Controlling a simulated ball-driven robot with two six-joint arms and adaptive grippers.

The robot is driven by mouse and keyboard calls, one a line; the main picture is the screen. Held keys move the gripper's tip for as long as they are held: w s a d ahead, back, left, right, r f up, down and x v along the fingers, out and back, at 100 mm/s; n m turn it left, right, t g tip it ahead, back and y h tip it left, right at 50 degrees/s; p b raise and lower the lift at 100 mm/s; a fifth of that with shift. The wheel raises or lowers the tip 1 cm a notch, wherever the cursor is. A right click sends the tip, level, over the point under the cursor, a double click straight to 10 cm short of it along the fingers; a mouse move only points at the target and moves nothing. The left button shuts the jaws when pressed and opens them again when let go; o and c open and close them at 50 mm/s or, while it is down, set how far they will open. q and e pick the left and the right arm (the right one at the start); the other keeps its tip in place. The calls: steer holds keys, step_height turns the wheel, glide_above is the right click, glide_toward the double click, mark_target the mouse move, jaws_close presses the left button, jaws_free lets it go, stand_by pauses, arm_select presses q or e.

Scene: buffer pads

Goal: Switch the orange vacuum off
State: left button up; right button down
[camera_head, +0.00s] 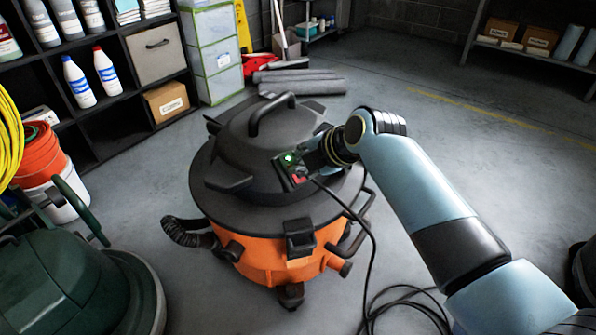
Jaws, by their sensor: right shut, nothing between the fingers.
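The orange vacuum (262,258) stands upright on the floor in the middle of the head view, with a black lid and a top handle. On the lid's right side is a small switch panel (290,170) with a lit green light and a red part. My right gripper (308,163) comes in from the right and is shut and empty, its tips at or very near the panel. The gripper's dark body partly hides the panel, so I cannot tell whether it touches the switch. My left gripper is not in view.
A black cable (371,262) runs from the lid to the floor at right. A green machine (60,285) stands at front left, near an orange bucket (40,158). Shelves (110,118) line the back left. Grey rolls (300,86) lie behind the vacuum.

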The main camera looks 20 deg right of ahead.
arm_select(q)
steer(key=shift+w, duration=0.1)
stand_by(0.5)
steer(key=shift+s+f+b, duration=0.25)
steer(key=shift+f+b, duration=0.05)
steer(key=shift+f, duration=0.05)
arm_select(e)
steer(key=shift+w+a+f, duration=0.1)
steer(key=shift+w+f, duration=0.25)
arm_select(q)
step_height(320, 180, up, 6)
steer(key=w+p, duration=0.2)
steer(key=p, duration=0.3)
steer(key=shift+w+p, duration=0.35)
steer(key=shift+p, duration=0.05)
arm_select(e)
steer(key=v, duration=0.6)
